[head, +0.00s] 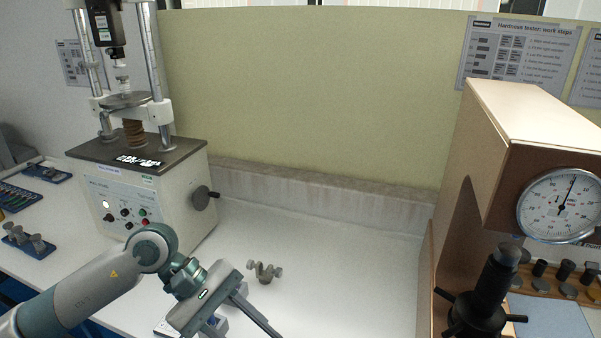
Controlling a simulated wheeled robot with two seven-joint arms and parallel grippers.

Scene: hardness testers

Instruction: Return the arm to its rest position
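My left arm comes in from the lower left, and my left gripper (258,318) hangs low over the white bench, pointing down to the right. One dark finger shows clearly. The other finger is not clear, so I cannot tell how far apart they are. I see nothing held in the visible part. My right arm and gripper are not in view.
A small grey metal part (265,271) lies on the bench (340,270) just beyond my gripper. Mid-bench is mostly clear.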

